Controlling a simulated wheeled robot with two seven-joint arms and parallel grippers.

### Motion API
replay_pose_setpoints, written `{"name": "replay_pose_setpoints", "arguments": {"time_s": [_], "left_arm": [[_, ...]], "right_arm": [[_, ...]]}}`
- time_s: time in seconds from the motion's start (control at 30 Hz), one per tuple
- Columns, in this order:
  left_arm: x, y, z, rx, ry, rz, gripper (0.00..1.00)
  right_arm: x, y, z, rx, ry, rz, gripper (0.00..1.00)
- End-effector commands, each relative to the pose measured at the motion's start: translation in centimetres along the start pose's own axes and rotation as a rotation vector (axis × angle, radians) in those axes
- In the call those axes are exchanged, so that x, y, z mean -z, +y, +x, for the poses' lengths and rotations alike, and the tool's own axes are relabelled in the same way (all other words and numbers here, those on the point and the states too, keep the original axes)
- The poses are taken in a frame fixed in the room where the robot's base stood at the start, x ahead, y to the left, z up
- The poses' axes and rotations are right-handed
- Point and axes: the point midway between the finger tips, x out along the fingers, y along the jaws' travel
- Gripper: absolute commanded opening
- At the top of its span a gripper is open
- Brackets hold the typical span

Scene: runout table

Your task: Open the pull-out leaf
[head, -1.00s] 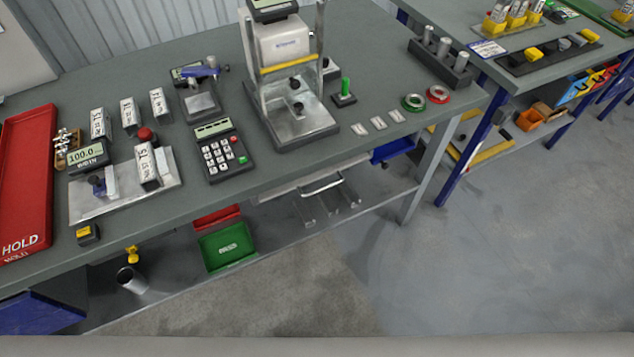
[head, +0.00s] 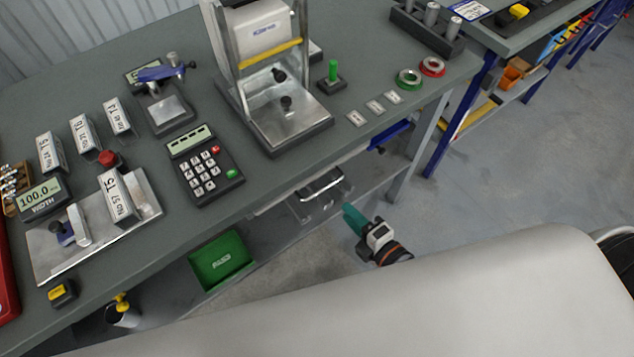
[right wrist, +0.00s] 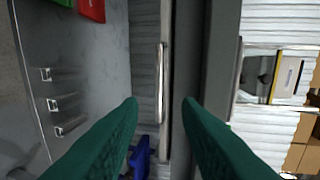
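The pull-out leaf (head: 298,205) sits under the front edge of the grey table, with a metal bar handle (head: 322,187) on its front. In the right wrist view the handle (right wrist: 160,85) runs lengthwise, ahead of and between the fingertips. My right gripper (head: 349,214) has teal fingers and is just in front of and below the handle in the head view. In the right wrist view its fingers (right wrist: 160,104) are apart with nothing between the tips; contact with the handle does not show. My left gripper is not in view.
The table top (head: 240,185) holds a keypad (head: 205,165), a press (head: 285,115), a scale plate (head: 145,205) and small blocks. A green bin (head: 222,262) lies on the lower shelf. A blue bin (head: 388,136) hangs right of the leaf. Floor in front is open.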

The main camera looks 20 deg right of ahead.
Motion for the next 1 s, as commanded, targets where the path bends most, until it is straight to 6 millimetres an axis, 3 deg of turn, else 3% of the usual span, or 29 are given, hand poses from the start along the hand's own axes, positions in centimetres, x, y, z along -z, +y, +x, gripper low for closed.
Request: {"name": "replay_pose_setpoints", "arguments": {"time_s": [0.5, 0.7, 1.0], "left_arm": [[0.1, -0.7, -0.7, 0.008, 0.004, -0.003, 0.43], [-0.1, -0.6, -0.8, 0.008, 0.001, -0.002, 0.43], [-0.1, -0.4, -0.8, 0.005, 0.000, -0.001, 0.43]], "right_arm": [[0.1, 0.1, 9.5, -0.002, 0.001, 0.003, 0.31], [0.0, 0.1, 11.0, -0.003, 0.001, 0.003, 0.31], [0.0, 0.1, 11.1, -0.004, 0.001, 0.004, 0.31]]}}
